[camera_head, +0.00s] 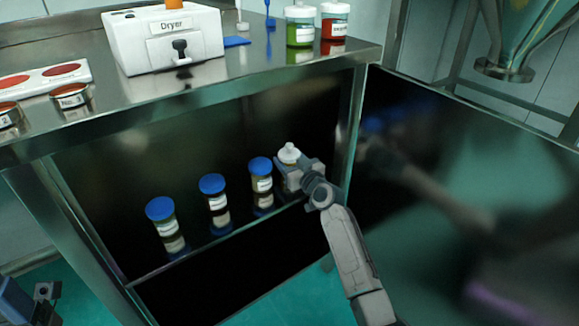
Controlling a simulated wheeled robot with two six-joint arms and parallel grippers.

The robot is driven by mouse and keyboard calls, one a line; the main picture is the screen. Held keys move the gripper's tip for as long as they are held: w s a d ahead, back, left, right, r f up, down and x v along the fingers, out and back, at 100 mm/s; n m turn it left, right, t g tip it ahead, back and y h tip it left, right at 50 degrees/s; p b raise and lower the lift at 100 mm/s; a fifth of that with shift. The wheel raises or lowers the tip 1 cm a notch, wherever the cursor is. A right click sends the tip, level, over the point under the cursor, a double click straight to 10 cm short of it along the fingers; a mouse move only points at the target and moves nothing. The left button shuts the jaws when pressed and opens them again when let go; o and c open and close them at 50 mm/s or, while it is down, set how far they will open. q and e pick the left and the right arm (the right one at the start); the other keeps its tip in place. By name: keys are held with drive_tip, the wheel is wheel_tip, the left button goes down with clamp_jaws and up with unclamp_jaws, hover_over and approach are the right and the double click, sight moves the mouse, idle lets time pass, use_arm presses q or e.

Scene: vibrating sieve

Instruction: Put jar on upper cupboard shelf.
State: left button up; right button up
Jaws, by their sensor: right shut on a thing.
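A jar with a white lid (289,153) stands upright at the right end of the cupboard shelf (190,258), at the end of the row of blue-lidded jars. My right gripper (291,175) is shut on this jar, just below its lid, and hides most of its body. The jar's base is hidden, so I cannot tell whether it touches the shelf. The open cupboard (120,165) is dark inside. My left gripper does not show clearly; only a part of my body is at the lower left corner.
Three blue-lidded jars (261,175) (214,192) (163,215) stand on the shelf to the left. The open cupboard door (460,170) is at the right. On the worktop are a dryer (165,38), a green jar (300,25), a red jar (335,20) and dishes (70,97).

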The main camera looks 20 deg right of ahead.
drive_tip(key=shift+f, duration=0.5)
drive_tip(key=shift+r, duration=0.15)
drive_tip(key=o, duration=0.7)
drive_tip(key=shift+f, duration=0.2)
drive_tip(key=o, duration=0.4)
drive_tip(key=shift+r, duration=0.15)
